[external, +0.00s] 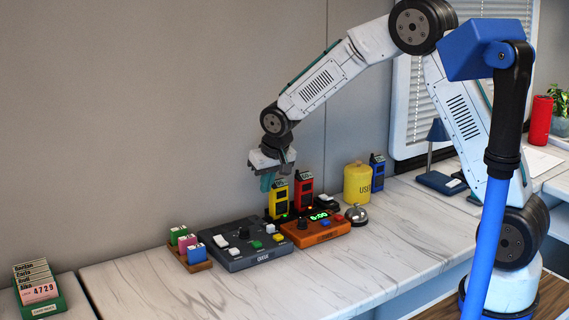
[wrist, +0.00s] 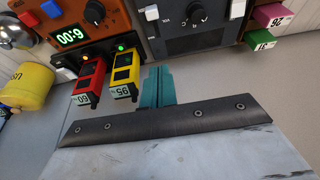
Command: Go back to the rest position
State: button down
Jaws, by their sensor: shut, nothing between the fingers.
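My gripper (external: 268,181) hangs from my raised arm, fingers pointing down, above the back of the marble counter (external: 180,291). Its teal fingers are shut with nothing between them, and they also show in the wrist view (wrist: 159,88). In the external view the gripper is just left of and above a yellow radio (external: 278,200) and a red radio (external: 304,190). Both radios stand in a black charger; the yellow one (wrist: 125,74) and the red one (wrist: 89,79) show beside my fingers in the wrist view. I cannot tell whether the fingers touch anything.
A dark grey console (external: 241,243) and an orange timer box (external: 317,230) stand below my gripper. A yellow canister (external: 357,183), a silver bell (external: 357,214) and a blue radio (external: 377,172) are to the right. The counter's front is clear.

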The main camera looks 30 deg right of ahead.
jog(key=s+d+r+g, duration=0.1)
jog(key=s+d+r, duration=0.4)
jog(key=s, duration=0.9)
jog(key=s+d+r, duration=0.6)
jog(key=s, duration=0.9)
jog(key=s+d+r+g, duration=0.1)
jog(key=s+d+r, duration=0.4)
jog(key=s, duration=1)
jog(key=shift+d+r+g, duration=0.2)
jog(key=shift+d+g, duration=0.1)
jog(key=shift+d, duration=0.4)
jog(key=shift+s, duration=0.1)
